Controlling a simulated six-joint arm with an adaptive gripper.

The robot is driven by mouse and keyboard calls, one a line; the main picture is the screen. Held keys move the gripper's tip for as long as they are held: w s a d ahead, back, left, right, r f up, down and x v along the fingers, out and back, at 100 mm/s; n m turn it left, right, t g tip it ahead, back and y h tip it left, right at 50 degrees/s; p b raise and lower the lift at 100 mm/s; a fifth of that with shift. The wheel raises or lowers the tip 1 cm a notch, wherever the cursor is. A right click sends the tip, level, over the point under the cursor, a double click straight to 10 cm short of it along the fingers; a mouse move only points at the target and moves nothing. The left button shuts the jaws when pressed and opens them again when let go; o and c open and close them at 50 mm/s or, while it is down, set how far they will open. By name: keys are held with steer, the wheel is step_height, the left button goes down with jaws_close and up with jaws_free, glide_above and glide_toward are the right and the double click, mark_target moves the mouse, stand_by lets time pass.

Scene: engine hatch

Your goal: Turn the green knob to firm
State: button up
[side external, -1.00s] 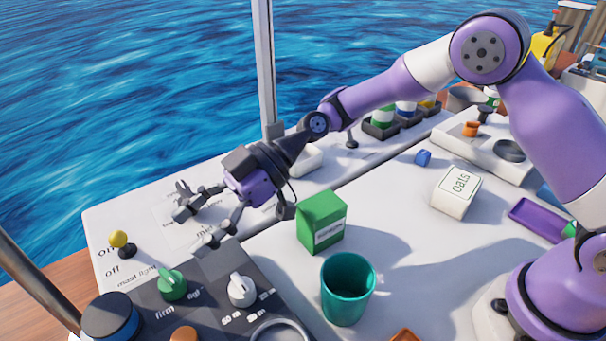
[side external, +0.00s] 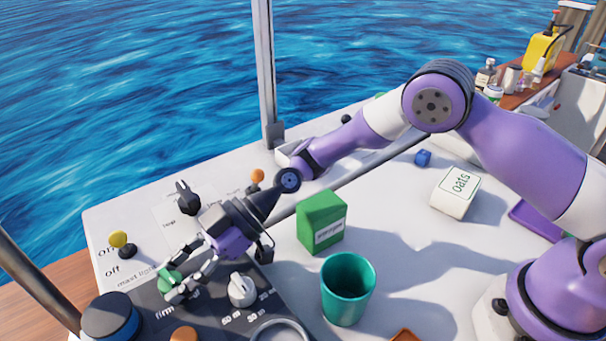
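The green knob (side external: 168,281) sits on the dark control panel (side external: 140,295) at the lower left, partly covered by my gripper. The word "firm" (side external: 164,314) is printed below it; the label to its right is hidden behind my fingers. My gripper (side external: 172,285) reaches down from the upper right, with its two fingers apart and the knob between or just beside their tips. I cannot tell whether the fingers touch the knob. The way the knob's ridge points is hidden.
A white knob (side external: 242,289) stands close to the right of my gripper, and a blue-black dial (side external: 110,316) to the left. A yellow-topped lever (side external: 119,240) is behind. A green box (side external: 321,221) and a teal cup (side external: 347,288) stand to the right.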

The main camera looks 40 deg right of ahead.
steer(key=shift+c, duration=0.7)
steer(key=shift+m+t, duration=0.8)
steer(key=shift+t, duration=0.2)
steer(key=o, duration=1.1)
steer(key=shift+s, duration=0.1)
steer(key=shift+d, duration=0.1)
